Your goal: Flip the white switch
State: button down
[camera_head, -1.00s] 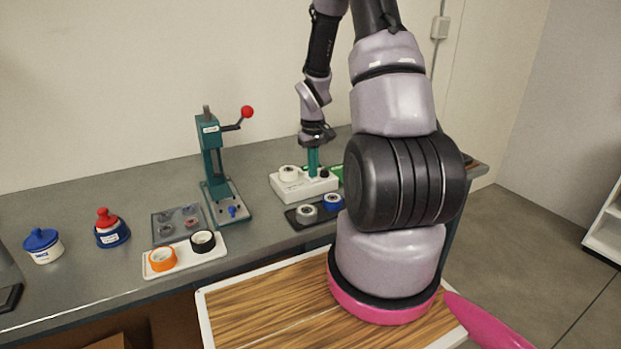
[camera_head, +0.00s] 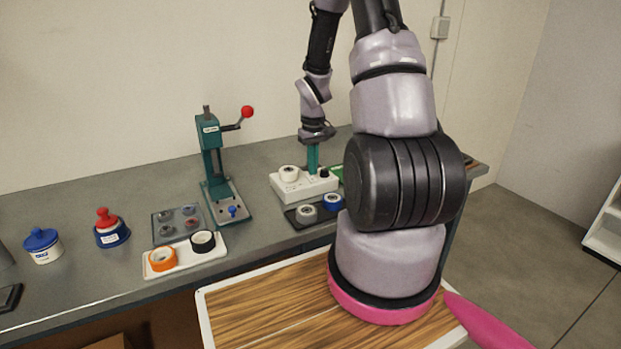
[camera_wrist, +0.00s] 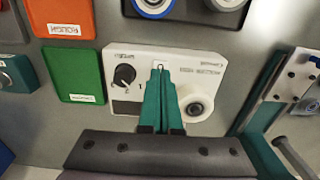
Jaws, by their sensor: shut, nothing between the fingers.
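The white control box (camera_head: 290,195) sits on the grey bench, left of my arm's thick lower links. In the wrist view the box (camera_wrist: 213,68) has a black knob (camera_wrist: 125,75) on the left and a white roll or round part (camera_wrist: 196,104) on the right. My gripper (camera_wrist: 160,72), with green fingers, is shut and empty, its tips at the box's middle. The fingers also show upright over the box in the head view (camera_head: 313,165). A small outlined mark or switch shows at the fingertips. The white switch is mostly hidden, and I cannot tell its position or whether the fingers touch it.
A green press with a red knob (camera_head: 247,112) stands left of the box. A dark tray with grey and blue rolls (camera_head: 333,202) lies in front. A white tray (camera_head: 218,252) holds orange and black rolls.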

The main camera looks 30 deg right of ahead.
jog(key=shift+r, duration=2.6)
notch_tip(320, 180, up, 19)
jog(key=m+t, duration=0.2)
jog(key=t, duration=0.1)
send_over(312, 180)
jog(key=s+a, duration=0.6)
jog(key=s+a+r+m+t+y, duration=0.1)
jog(key=s+a+r+t, duration=0.1)
jog(key=s+r, duration=0.3)
jog(key=s+a+r+m+t+y, duration=0.1)
jog(key=s+a+r+t, duration=0.1)
jog(key=s+a+r, duration=0.3)
jog(key=s, duration=0.3)
jog(key=shift+s+r+m, duration=0.15)
jog(key=shift+s+m, duration=0.15)
